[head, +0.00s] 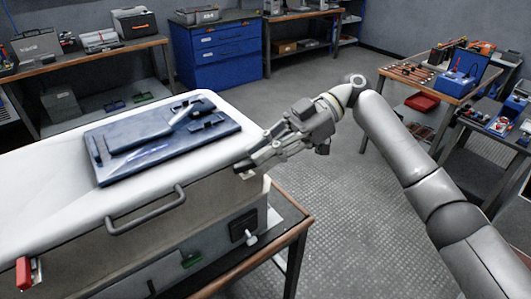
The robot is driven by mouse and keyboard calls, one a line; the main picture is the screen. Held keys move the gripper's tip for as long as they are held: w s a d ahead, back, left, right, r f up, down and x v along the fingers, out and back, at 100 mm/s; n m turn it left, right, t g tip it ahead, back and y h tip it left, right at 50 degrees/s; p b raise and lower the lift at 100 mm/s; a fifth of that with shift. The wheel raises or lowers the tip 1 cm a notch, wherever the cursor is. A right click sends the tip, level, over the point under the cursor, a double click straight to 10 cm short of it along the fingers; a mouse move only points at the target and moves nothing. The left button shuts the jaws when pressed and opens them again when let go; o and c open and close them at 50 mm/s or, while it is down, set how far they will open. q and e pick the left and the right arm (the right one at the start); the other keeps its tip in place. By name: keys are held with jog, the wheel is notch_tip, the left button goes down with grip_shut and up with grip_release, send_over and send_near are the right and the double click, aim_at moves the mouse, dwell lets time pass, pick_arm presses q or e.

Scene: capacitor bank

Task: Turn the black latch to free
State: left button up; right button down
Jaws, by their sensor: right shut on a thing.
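A box with a white lid (60,185) and a dark grey body stands on a wooden-edged table. The black latch (241,171) is at the lid's right front corner and shows only as a small dark piece, mostly hidden by my fingers. My right gripper (254,161) reaches in from the right and is shut on it at the lid's edge. How far the latch is turned cannot be told. My left gripper is not in view.
A blue tray (225,122) with dark tools lies on the lid. A grey handle (146,211) and a red latch (24,272) are on the box front. A black fitting with a pale knob (251,239) sits lower right. Open floor (330,205) lies right of the box.

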jog(key=c, duration=1.5)
grip_release()
